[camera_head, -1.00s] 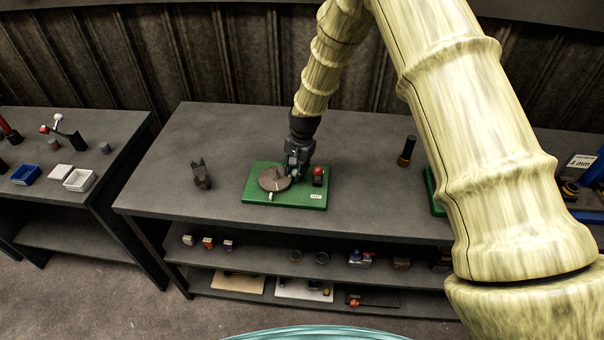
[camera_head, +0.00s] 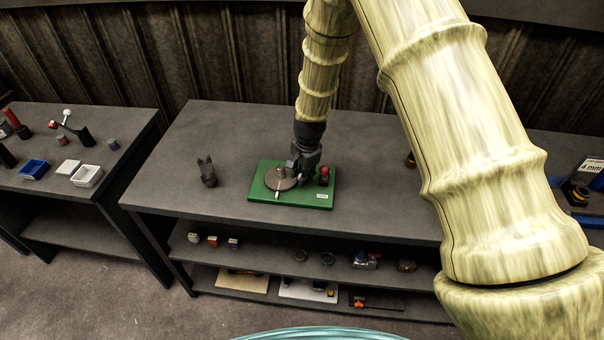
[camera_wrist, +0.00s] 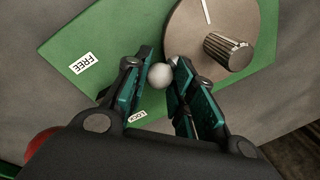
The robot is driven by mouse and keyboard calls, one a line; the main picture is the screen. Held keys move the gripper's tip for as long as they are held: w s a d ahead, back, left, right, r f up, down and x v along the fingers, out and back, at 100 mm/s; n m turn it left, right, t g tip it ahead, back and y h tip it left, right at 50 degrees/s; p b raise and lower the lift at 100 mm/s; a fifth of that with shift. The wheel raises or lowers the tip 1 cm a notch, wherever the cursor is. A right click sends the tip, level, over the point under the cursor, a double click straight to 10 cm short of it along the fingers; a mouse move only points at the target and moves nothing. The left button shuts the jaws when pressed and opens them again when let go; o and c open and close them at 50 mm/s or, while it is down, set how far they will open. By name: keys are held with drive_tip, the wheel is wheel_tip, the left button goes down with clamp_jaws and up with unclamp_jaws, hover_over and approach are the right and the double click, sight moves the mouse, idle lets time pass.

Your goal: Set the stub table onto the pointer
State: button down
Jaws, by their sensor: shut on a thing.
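The stub table is a round grey-brown disc (camera_head: 279,183) on a green base plate (camera_head: 318,202) on the bench. A ribbed stub stands on it, clear in the wrist view (camera_wrist: 228,51). A white line runs on the disc's face in the wrist view (camera_wrist: 207,11). A small white mark (camera_head: 277,195) shows at the disc's front edge; I cannot tell if it is the pointer. My gripper (camera_wrist: 160,80) is at the disc's right side in the head view, shut on a white ball knob (camera_wrist: 159,76) beside the disc's rim. The knob's stem is hidden.
A red ball (camera_head: 324,170) stands just right of my gripper. The plate carries FREE (camera_wrist: 84,63) and LOCK (camera_wrist: 138,116) labels. A dark forked part (camera_head: 206,172) stands left on the bench. Bare bench lies between it and the plate.

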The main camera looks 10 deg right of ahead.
drive_tip(key=shift+s+a+f, duration=0.15)
drive_tip(key=shift+s+f, duration=0.2)
drive_tip(key=c, duration=1.2)
unclamp_jaws()
drive_tip(key=shift+w, duration=0.2)
drive_tip(key=shift+w+r, duration=0.1)
drive_tip(key=r, duration=0.4)
drive_tip(key=s+r, duration=0.1)
drive_tip(key=r, duration=0.6)
drive_tip(key=shift+s+d+r, duration=0.3)
drive_tip(key=shift+d+r, duration=0.05)
drive_tip(key=shift+r, duration=0.05)
